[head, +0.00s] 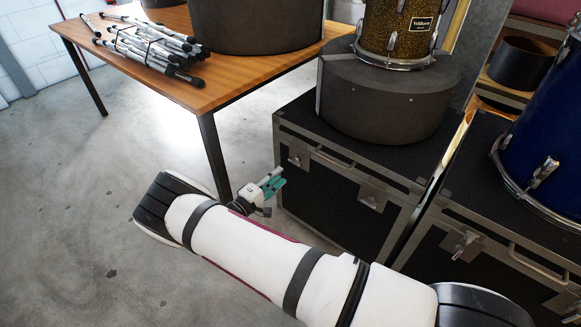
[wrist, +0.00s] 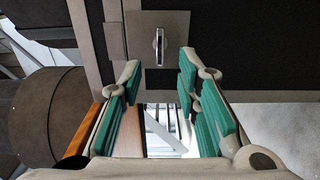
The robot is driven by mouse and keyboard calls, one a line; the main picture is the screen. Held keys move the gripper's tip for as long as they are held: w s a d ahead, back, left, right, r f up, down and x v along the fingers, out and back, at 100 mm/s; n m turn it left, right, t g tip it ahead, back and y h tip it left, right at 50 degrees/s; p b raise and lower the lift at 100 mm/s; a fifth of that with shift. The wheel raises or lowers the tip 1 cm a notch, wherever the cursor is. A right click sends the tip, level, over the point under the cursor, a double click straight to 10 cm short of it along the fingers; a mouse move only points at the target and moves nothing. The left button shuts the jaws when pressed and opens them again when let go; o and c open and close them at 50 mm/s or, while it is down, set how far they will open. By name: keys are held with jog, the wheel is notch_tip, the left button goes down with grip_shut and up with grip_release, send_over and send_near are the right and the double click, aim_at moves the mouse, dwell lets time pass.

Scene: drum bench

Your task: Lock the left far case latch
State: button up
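The far black case (head: 330,190) has a left latch (head: 297,158) on its front, near its left edge. In the wrist view the latch (wrist: 160,45) is a grey metal plate with a narrow shiny turn handle, upright in that picture. My gripper (head: 274,181) is just in front of and below this latch in the head view. In the wrist view my gripper (wrist: 159,64) is open, with green-padded fingers apart. The handle shows in line with the gap between the fingertips. Nothing is between the fingers, and they look apart from the handle; the exact distance is unclear.
The far case also has a right latch (head: 373,194) and a carry handle (head: 333,160). A round drum case (head: 385,100) stands on top. A wooden table (head: 225,85) with folded stands is at the left. A second case (head: 480,250) is at the right.

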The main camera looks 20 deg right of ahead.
aim_at(293, 163)
jog(key=b+x, duration=0.1)
jog(key=x, duration=0.6)
jog(key=shift+w+d, duration=0.2)
jog(key=shift+d, duration=0.05)
grip_shut()
